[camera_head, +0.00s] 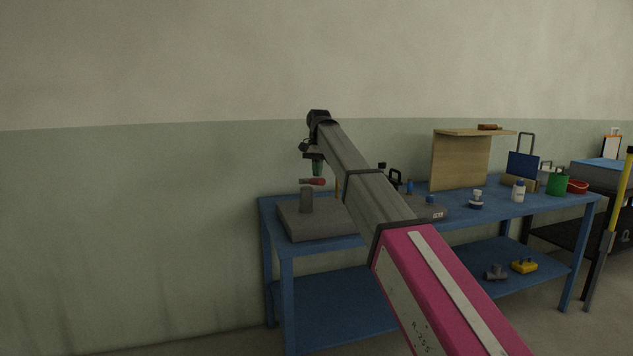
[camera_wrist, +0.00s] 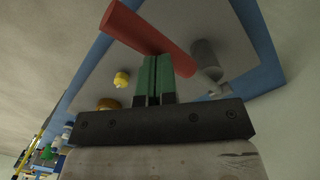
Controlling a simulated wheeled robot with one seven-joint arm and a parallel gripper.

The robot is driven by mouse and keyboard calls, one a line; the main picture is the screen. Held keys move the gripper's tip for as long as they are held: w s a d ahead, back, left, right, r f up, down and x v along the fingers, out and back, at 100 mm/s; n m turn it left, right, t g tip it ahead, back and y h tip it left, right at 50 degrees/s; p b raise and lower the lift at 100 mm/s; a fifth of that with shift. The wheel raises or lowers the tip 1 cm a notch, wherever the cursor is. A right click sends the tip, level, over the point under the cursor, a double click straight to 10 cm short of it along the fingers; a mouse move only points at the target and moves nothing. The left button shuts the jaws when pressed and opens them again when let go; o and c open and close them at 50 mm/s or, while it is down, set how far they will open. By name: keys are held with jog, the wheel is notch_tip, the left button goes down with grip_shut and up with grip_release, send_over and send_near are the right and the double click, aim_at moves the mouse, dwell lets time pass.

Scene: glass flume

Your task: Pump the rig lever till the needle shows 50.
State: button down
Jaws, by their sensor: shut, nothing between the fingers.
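The rig is a grey block (camera_head: 300,222) with a short grey post (camera_head: 306,200), at the left end of the blue bench. Its lever has a red grip (camera_head: 313,182), lying roughly level beside the post top; the grip also shows in the wrist view (camera_wrist: 150,27). My gripper (camera_head: 317,172) points down just above the red grip. Its green fingers (camera_wrist: 155,70) are shut together with nothing between them. Their tips appear close to the grip; I cannot tell if they touch. No gauge needle can be read; my arm hides part of the rig.
The blue bench (camera_head: 500,209) also holds a wooden stand (camera_head: 460,162), a white bottle (camera_head: 518,191), a green can (camera_head: 558,184) and small parts. A lower shelf carries a yellow part (camera_head: 524,265). A wall stands behind. The space left of the bench is clear.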

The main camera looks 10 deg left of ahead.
jog(key=shift+s+f, duration=0.1)
jog(key=shift+f, duration=0.6)
jog(key=shift+f, duration=2.1)
jog(key=w, duration=0.1)
jog(key=w+r, duration=0.1)
jog(key=w, duration=0.1)
jog(key=shift+d, duration=0.15)
